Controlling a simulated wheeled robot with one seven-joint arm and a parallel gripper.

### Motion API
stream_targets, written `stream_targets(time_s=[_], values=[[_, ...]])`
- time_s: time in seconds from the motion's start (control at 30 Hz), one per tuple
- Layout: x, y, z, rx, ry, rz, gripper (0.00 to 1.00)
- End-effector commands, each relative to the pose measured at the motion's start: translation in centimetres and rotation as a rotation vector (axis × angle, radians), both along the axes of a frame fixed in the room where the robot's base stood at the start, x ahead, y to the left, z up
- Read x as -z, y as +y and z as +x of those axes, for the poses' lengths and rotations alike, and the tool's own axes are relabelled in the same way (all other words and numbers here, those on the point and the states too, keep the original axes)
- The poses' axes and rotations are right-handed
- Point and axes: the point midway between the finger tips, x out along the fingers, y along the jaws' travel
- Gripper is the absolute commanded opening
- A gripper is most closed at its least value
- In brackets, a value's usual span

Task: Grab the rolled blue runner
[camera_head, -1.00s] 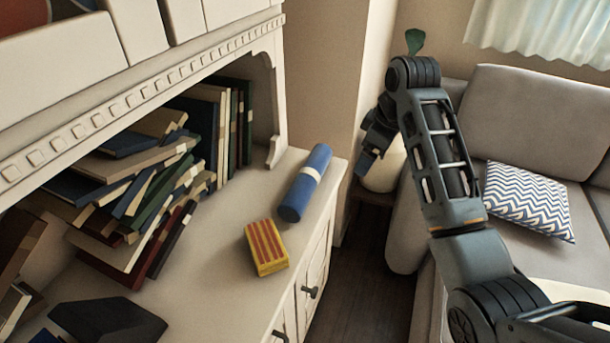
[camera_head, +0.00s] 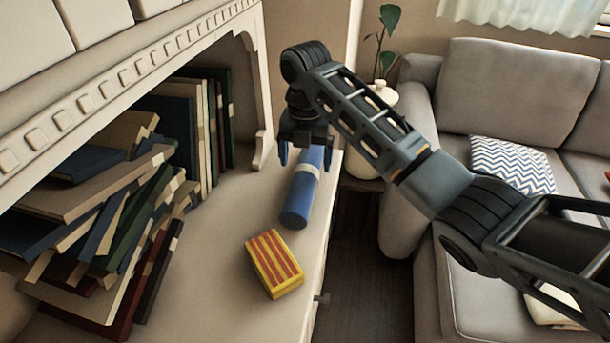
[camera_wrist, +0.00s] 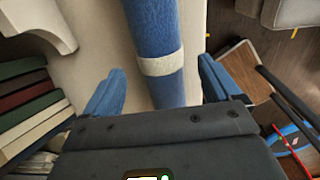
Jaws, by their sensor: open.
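The rolled blue runner (camera_head: 297,200) lies on the cabinet's cream top near its front edge, with a pale band around its middle. In the wrist view the runner (camera_wrist: 150,28) runs lengthwise between the two blue fingers of my gripper (camera_wrist: 157,85). My gripper (camera_head: 305,155) is open above the far end of the runner in the head view, with a finger to each side. I cannot tell how far the fingertips are above the cabinet top. The gripper hides part of the runner's far end.
A yellow box with red stripes (camera_head: 273,264) lies near the runner's near end. Leaning and piled books (camera_head: 110,200) fill the shelf at left. The cabinet's carved post (camera_head: 262,140) stands left of the runner. A grey sofa (camera_head: 505,100) and a plant (camera_head: 384,40) are at right.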

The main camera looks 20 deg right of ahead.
Motion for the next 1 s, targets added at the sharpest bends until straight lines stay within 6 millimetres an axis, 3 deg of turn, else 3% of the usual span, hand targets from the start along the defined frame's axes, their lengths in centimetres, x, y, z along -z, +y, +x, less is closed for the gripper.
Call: stream_targets(time_s=[0.4,0.7,1.0], values=[[5.1,-0.1,0.0,0.003,0.0,0.0,0.9],[5.6,-0.1,0.0,0.004,-0.002,0.0,0.9],[5.5,-0.1,0.0,0.004,-0.002,0.0,0.63]])
